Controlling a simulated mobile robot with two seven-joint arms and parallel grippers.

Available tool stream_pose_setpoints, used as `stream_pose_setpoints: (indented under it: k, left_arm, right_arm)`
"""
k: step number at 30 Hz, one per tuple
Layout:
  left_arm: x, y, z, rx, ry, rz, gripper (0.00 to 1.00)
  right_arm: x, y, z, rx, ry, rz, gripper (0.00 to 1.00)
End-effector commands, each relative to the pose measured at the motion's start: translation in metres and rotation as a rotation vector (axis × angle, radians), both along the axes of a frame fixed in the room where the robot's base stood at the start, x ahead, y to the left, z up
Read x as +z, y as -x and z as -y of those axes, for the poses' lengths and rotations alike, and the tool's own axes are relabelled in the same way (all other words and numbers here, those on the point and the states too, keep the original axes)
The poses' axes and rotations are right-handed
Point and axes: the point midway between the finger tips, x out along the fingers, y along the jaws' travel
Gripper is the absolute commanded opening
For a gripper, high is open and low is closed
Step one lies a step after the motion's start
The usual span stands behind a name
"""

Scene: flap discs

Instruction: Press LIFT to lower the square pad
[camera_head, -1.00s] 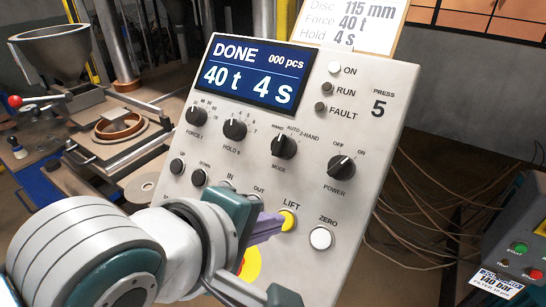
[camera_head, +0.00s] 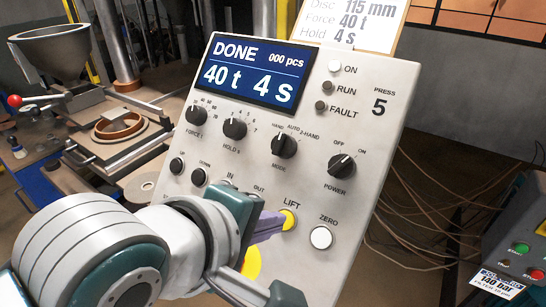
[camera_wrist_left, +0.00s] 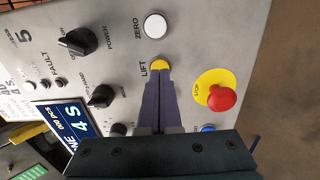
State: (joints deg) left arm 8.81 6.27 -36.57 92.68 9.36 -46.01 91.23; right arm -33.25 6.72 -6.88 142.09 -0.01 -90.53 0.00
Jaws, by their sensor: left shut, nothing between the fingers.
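The yellow LIFT button (camera_head: 289,219) is on the grey control panel (camera_head: 300,190), below the mode and power knobs. My left gripper (camera_head: 282,222) is shut and empty, its purple fingers pointing at the button. In the left wrist view the fingertips (camera_wrist_left: 160,78) overlap the lower edge of the LIFT button (camera_wrist_left: 160,64). I cannot tell whether they touch it or press it in. The panel's screen (camera_head: 258,72) reads DONE, 40 t, 4 s, 000 pcs. I cannot make out the square pad for certain. My right gripper is not in view.
The white ZERO button (camera_head: 321,237) is close to the right of LIFT. A red STOP knob (camera_wrist_left: 221,97) on a yellow disc is nearby in the left wrist view. A brown ring (camera_head: 119,126) rests on machinery at the left. Cables (camera_head: 425,205) lie at the right.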

Motion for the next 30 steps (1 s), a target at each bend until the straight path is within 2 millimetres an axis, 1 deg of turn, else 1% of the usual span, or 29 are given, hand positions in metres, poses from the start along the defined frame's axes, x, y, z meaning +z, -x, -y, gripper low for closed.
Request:
stream_pose_setpoints:
  k: [22, 30]
  left_arm:
    - [-0.010, -0.009, 0.006, 0.000, 0.000, 0.000, 0.00]
    - [-0.009, -0.009, 0.007, 0.000, 0.000, 0.000, 0.00]
  right_arm:
    - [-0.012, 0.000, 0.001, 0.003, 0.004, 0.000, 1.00]
    - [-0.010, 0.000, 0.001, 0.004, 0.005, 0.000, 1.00]
